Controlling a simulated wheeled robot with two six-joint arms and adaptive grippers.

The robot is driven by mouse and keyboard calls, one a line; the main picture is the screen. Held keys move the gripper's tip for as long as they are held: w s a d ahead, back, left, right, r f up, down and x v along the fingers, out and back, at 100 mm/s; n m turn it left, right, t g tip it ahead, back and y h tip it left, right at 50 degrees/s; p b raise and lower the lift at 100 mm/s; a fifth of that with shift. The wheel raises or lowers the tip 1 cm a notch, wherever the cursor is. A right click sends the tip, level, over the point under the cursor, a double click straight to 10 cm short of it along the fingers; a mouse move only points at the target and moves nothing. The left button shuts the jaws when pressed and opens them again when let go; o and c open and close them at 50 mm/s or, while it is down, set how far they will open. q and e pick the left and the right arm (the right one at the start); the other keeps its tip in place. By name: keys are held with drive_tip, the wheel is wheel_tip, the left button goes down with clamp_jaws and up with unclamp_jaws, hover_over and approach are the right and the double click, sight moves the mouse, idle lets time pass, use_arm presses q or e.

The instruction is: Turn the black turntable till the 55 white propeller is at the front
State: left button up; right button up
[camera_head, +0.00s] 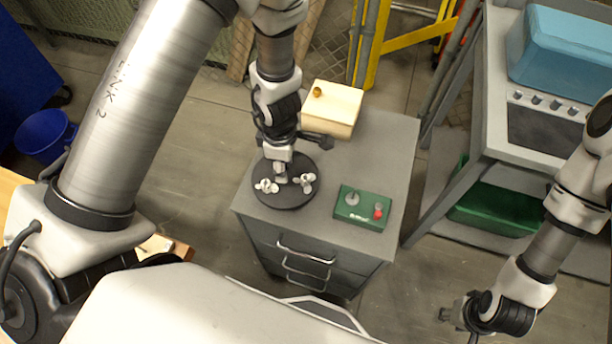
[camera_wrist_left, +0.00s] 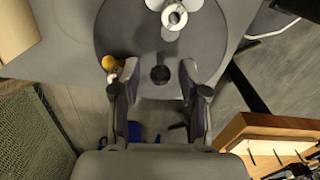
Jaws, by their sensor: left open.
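The black turntable (camera_head: 287,201) lies on the grey drawer cabinet. In the head view, two white propellers (camera_head: 265,186) (camera_head: 304,182) stand on its near half. My left gripper (camera_head: 280,174) reaches down over its far part. In the left wrist view the turntable (camera_wrist_left: 130,35) fills the top, with a white propeller (camera_wrist_left: 173,13) at the upper edge. My open left gripper (camera_wrist_left: 150,72) has a round black knob (camera_wrist_left: 160,75) between its fingers. A yellow part (camera_wrist_left: 108,62) shows by the left finger, partly hidden. No propeller size is readable. My right gripper (camera_head: 456,314) is away at lower right.
A green box with a red button (camera_head: 361,207) sits right of the turntable on the cabinet (camera_head: 378,150). A pale wooden block (camera_head: 335,103) with a brass-coloured knob stands behind. A grey workbench with a blue case (camera_head: 565,55) is at right.

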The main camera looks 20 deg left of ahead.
use_arm(q)
wheel_tip(320, 180, up, 8)
drive_tip(key=p, duration=0.7)
drive_tip(key=shift+f, duration=0.1)
